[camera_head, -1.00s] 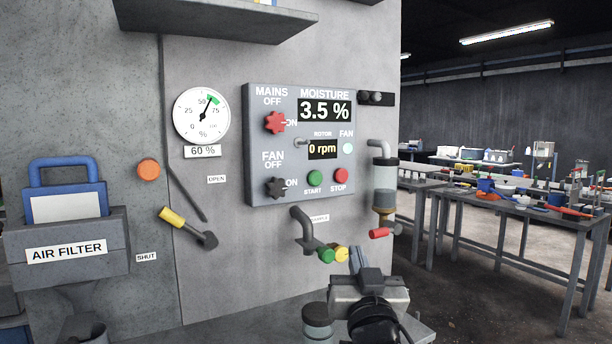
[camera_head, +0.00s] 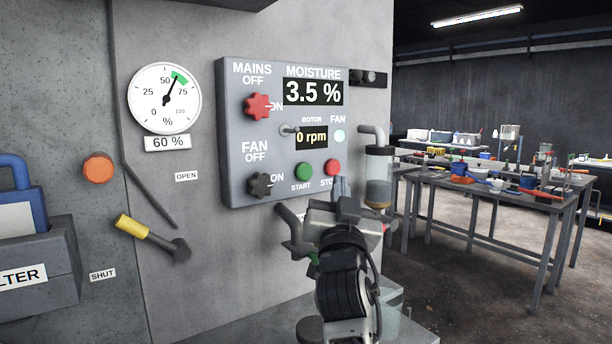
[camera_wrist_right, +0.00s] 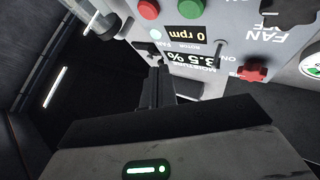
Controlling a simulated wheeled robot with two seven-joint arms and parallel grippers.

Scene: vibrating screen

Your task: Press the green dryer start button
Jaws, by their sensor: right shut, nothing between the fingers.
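The green start button (camera_head: 304,171) is on the lower part of the grey control panel (camera_head: 232,150), with the red stop button (camera_head: 332,167) to its right. In the right wrist view the green button (camera_wrist_right: 148,9) shows at the top edge, beside the red button (camera_wrist_right: 189,7). My right gripper (camera_head: 339,184) is shut and empty. In the head view its fingertips appear just below the red stop button, right of and below the green one. I cannot tell whether they touch the panel. In the right wrist view the gripper (camera_wrist_right: 156,66) points at the upside-down panel. My left gripper is not in view.
Red (camera_head: 258,106) and black (camera_head: 262,185) knobs and a small toggle (camera_head: 289,130) stick out of the panel. A grey pipe spout (camera_head: 292,225) and a glass cylinder (camera_head: 379,180) are close to my right arm. A yellow-handled lever (camera_head: 150,236) is at left.

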